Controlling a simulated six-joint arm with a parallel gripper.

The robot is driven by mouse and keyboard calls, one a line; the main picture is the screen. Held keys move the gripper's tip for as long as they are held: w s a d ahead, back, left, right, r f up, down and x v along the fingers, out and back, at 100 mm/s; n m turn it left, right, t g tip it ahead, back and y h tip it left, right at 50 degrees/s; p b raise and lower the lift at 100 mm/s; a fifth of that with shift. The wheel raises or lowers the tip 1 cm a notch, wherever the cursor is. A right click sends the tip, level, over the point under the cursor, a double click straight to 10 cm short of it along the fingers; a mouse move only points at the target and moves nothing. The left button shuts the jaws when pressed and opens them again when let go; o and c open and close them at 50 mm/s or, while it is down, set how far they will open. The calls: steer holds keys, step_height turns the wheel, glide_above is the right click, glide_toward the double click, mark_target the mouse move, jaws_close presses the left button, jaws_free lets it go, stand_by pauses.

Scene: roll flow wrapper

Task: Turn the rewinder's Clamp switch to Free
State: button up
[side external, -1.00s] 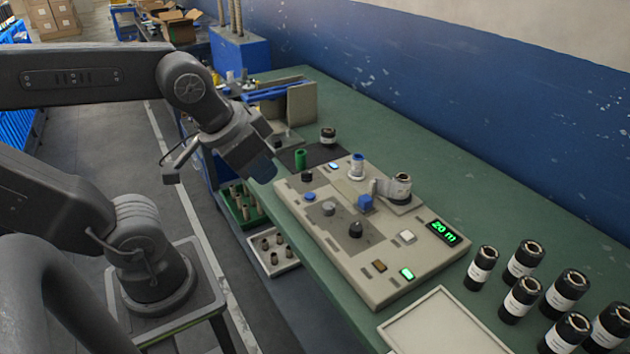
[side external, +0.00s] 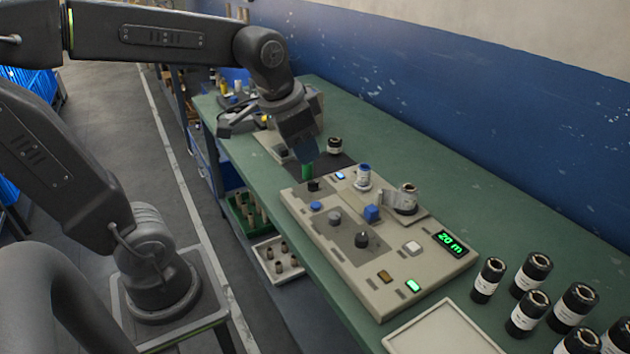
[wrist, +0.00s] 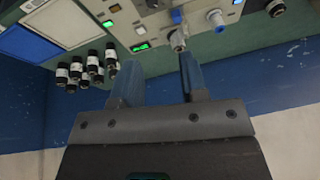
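The rewinder panel (side external: 335,265) is a beige slab on the green bench. It carries a black knob (side external: 313,186) at its far left corner, a grey knob (side external: 334,218) and a larger black knob (side external: 362,240) nearer the front. Labels are too small to read, so I cannot tell which is the Clamp switch or its setting. My gripper (side external: 304,150) points down beyond the panel's far left end, above the black knob and apart from it. In the wrist view its two blue fingers (wrist: 158,78) are spread with nothing between them; the panel (wrist: 150,22) shows beyond them.
A blue-topped spindle (side external: 363,176), a roll (side external: 406,199) and a blue block (side external: 371,213) stand up from the panel. A green display (side external: 450,243) reads 20 m. Several black rolls (side external: 530,274) and a pale tray (side external: 440,335) occupy the near right bench. A green cylinder (side external: 307,171) stands near my gripper.

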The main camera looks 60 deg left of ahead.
steer(key=w+a+f+m+g, duration=0.1)
steer(key=w+a, duration=0.4)
steer(key=w, duration=0.1)
steer(key=m+g, duration=0.3)
glide_above(315, 182)
step_height(315, 182, down, 13)
steer(key=shift+h, duration=0.3)
step_height(315, 182, down, 13)
steer(key=shift+f, duration=0.1)
jaws_close()
